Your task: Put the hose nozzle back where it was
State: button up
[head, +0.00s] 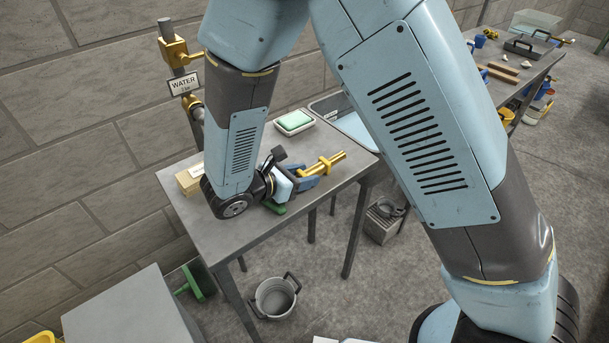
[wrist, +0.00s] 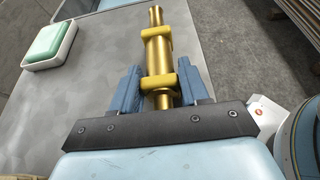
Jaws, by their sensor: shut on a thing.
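The hose nozzle (head: 331,163) is a brass-coloured tube with two thicker yellow collars. It also shows in the wrist view (wrist: 157,50), pointing away from me. My gripper (head: 306,174) is shut on it, with its blue fingers on either side of the near collar in the wrist view (wrist: 159,78). The nozzle is over the grey table (head: 225,230), near its right side. I cannot tell whether it touches the tabletop. The nozzle's near end is partly hidden behind the dark gripper mount.
A green sponge in a white dish (head: 294,121) is at the back of the table beside a sink basin (head: 358,128). A wooden block (head: 188,181) is at the left edge. A pipe with a WATER sign (head: 184,84) stands by the wall. A bucket (head: 275,298) is on the floor.

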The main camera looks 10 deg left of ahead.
jog(key=o, duration=1.2)
jog(key=shift+o, duration=0.2)
jog(key=v, duration=1.2)
jog(key=shift+r, duration=0.1)
